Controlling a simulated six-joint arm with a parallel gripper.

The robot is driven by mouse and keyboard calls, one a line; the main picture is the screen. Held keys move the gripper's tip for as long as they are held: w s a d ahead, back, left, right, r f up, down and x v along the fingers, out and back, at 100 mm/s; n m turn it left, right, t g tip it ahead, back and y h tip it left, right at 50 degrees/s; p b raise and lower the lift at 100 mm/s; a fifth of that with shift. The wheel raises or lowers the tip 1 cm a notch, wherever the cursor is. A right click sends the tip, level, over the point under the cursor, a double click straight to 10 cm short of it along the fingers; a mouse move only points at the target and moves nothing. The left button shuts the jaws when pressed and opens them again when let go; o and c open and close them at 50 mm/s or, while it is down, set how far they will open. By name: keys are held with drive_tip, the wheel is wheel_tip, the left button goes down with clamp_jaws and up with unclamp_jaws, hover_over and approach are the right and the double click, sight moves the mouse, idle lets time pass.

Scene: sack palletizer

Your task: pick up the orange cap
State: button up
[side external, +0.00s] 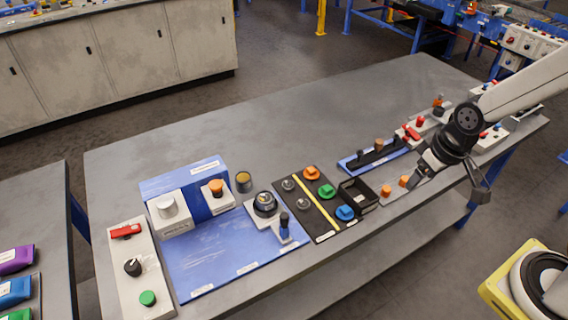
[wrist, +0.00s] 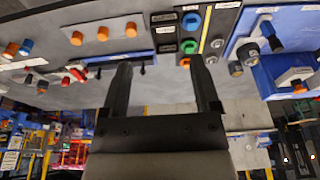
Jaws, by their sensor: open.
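An orange cap (side external: 312,173) sits on a black board (side external: 325,222) with a yellow stripe, beside a green cap (side external: 326,191) and a blue cap (side external: 345,212). In the wrist view the orange cap (wrist: 185,62) shows small, partly behind a finger, with the green cap (wrist: 188,46) and blue cap (wrist: 191,21) above it. My gripper (side external: 480,187) is open and empty, at the right by the table's front edge, well away from the cap. Its two spread fingers show in the wrist view (wrist: 160,63).
Other orange pieces (side external: 386,190) sit on a grey plate nearer my gripper. A blue tray with black pegs (side external: 375,155) lies behind. An orange knob (side external: 216,187) tops a white box.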

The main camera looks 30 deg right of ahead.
drive_tip(key=shift+o, duration=1.4)
drive_tip(key=m+g, duration=0.2)
drive_tip(key=m, duration=1.5)
hover_over(312, 169)
drive_tip(key=f, duration=1.1)
drive_tip(key=shift+s+d+f, duration=0.15)
drive_tip(key=shift+s+d, duration=0.05)
drive_tip(key=shift+s, duration=0.05)
drive_tip(key=shift+w+a+f+m+g, duration=0.15)
drive_tip(key=shift+w+f+m+g, duration=0.2)
drive_tip(key=shift+f+m, duration=0.1)
drive_tip(key=shift+f, duration=0.15)
